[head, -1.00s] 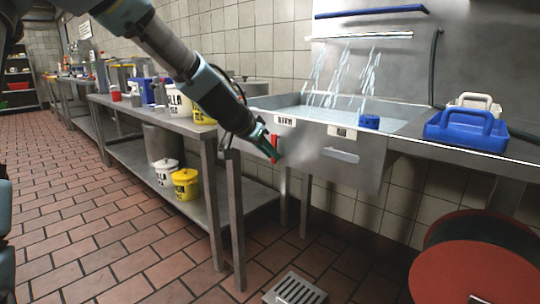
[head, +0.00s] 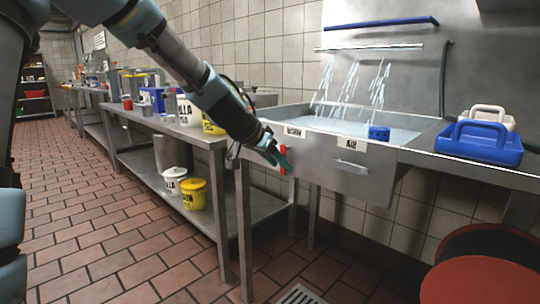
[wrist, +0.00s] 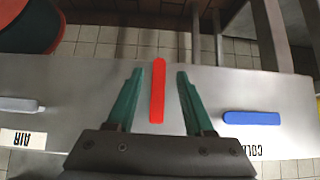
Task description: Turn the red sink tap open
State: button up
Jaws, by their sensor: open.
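The red tap handle (wrist: 157,90) is a narrow bar on the sink's steel front panel (wrist: 60,85). In the wrist view it stands lengthwise between the two fingers of my gripper (wrist: 160,74), with a gap on each side. My gripper is open and holds nothing. In the head view my gripper (head: 279,157) is at the left part of the sink front, and the red handle (head: 283,168) shows partly behind it. The sink (head: 345,122) has several streams of water falling into it.
A blue handle (wrist: 265,118) lies to the right of my gripper and a grey handle (wrist: 20,104) to the left. A steel table (head: 210,138) stands left of the sink. A red hose reel (head: 475,275) is at the lower right. Blue caddy (head: 480,142) sits on the counter.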

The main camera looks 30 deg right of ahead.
jog(key=v, duration=1)
jog(key=shift+a, duration=0.1)
dwell(0.3)
jog(key=w+a+f+n+y, duration=0.1)
jog(key=a+f+n+y, duration=0.25)
jog(key=a+f, duration=0.45)
jog(key=w+a+f+n+y, duration=0.1)
jog(key=a+f+n+y, duration=0.2)
jog(key=a, duration=0.9)
jog(key=s+a+f+n+y, duration=0.1)
jog(key=s+a+f+n, duration=0.15)
jog(key=a, duration=0.35)
jog(key=s+a+f+n, duration=0.1)
jog(key=a+f+n, duration=0.15)
jog(key=a, duration=0.35)
jog(key=s+a+f+n+y, duration=0.1)
jog(key=s+a+n, duration=0.15)
jog(key=a, duration=0.35)
jog(key=w+p+v, duration=0.2)
jog(key=p+v, duration=1.1)
jog(key=w+r+p+v, duration=0.1)
jog(key=w+p+v, duration=0.2)
jog(key=p+v, duration=1)
jog(key=shift+w+d+r+g+p, duration=0.25)
jog(key=shift+w+d+g+p, duration=0.2)
jog(key=shift+p, duration=0.2)
